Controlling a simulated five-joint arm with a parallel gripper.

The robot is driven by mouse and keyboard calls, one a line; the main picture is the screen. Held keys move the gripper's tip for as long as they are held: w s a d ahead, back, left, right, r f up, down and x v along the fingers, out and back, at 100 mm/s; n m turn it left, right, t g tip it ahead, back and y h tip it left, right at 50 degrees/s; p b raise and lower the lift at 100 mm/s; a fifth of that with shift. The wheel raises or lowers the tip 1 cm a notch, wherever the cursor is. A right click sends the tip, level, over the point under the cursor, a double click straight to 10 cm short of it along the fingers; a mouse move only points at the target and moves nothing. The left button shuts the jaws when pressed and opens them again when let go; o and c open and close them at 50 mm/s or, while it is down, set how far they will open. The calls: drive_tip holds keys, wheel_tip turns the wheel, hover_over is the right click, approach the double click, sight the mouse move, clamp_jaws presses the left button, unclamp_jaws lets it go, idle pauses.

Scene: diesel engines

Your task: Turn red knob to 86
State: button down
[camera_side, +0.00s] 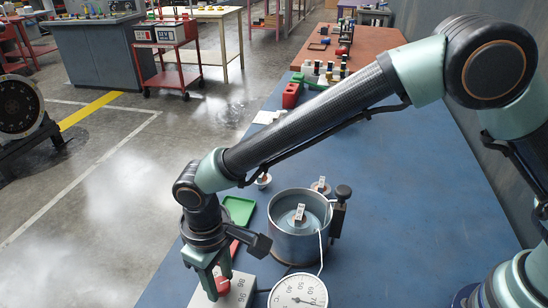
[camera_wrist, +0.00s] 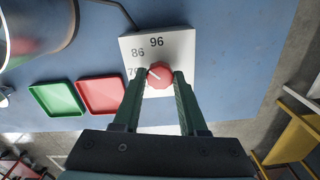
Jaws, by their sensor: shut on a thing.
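The red knob (camera_wrist: 162,78) sits on a white panel (camera_wrist: 184,47) printed with 96, 86 and a partly hidden number starting with 7. A pale pointer mark on the knob points up and left, below the 86. My gripper (camera_wrist: 160,74) has one green finger on each side of the knob and is shut on it. In the side view my gripper (camera_side: 213,285) reaches down to the panel (camera_side: 243,284) at the table's near left edge, and the red knob (camera_side: 222,286) shows partly behind a finger.
A green tray (camera_wrist: 59,98) and a red tray (camera_wrist: 101,96) lie left of the panel. A metal pot (camera_side: 298,239) of liquid and a round dial gauge (camera_side: 298,291) stand to its right. The blue table (camera_side: 400,215) is clear farther right.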

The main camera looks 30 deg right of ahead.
sight(220, 284)
drive_tip(key=shift+r, duration=0.1)
drive_tip(key=shift+c, duration=2.2)
unclamp_jaws()
wheel_tip(220, 284, up, 12)
